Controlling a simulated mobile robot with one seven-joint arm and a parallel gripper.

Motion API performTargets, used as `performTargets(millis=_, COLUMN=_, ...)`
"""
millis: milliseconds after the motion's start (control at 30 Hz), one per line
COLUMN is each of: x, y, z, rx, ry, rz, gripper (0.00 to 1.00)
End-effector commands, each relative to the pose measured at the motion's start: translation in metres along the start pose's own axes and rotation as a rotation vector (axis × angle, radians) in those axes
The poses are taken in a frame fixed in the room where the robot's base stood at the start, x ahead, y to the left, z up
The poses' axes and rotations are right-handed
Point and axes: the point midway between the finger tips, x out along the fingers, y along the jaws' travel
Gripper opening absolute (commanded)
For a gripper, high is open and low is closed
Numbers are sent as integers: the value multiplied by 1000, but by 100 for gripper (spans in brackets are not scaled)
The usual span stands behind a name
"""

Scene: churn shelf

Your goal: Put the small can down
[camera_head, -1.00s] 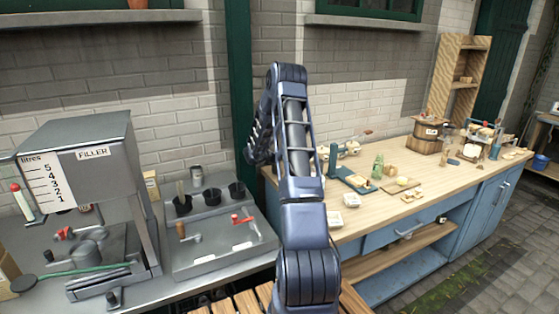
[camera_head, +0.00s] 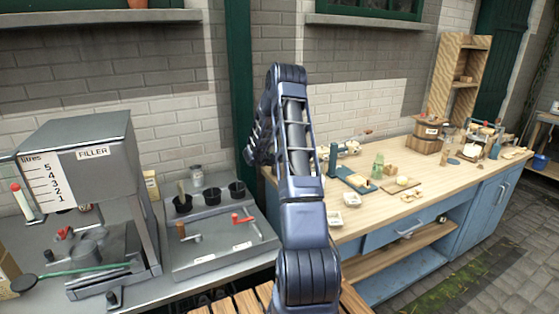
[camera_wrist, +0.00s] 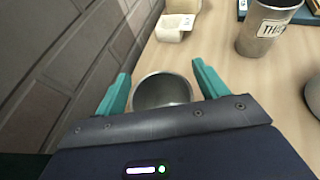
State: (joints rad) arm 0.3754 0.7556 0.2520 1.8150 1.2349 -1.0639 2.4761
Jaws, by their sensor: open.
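A small grey metal can (camera_wrist: 162,92) with an open round top is in the wrist view, between the two teal fingers of my gripper (camera_wrist: 161,72). The fingers are spread, one to each side of the can, with a gap visible by the rim. The can's lower part is hidden by my gripper body, so its contact with the pale wooden worktop (camera_wrist: 215,50) cannot be seen. In the head view my arm hides the gripper and this can.
In the wrist view a larger labelled metal can (camera_wrist: 265,30) stands at the upper right, and a white-and-tan item (camera_wrist: 177,22) lies beyond. A brick wall (camera_wrist: 60,60) is close on the left. Bare wood lies between the small can and the labelled can.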

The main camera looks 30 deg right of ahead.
Motion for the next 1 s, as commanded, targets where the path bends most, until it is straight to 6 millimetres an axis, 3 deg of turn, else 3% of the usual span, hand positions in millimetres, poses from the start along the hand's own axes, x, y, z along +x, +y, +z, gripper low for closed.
performTargets(millis=500, x=-91, y=1, z=0, rx=-1, ry=0, rz=3, gripper=72)
performTargets(millis=767, x=-115, y=0, z=0, rx=-3, ry=0, rz=3, gripper=72)
performTargets(millis=867, x=-122, y=4, z=7, rx=-29, ry=1, rz=30, gripper=72)
performTargets(millis=1000, x=-145, y=16, z=31, rx=-147, ry=-1, rz=141, gripper=72)
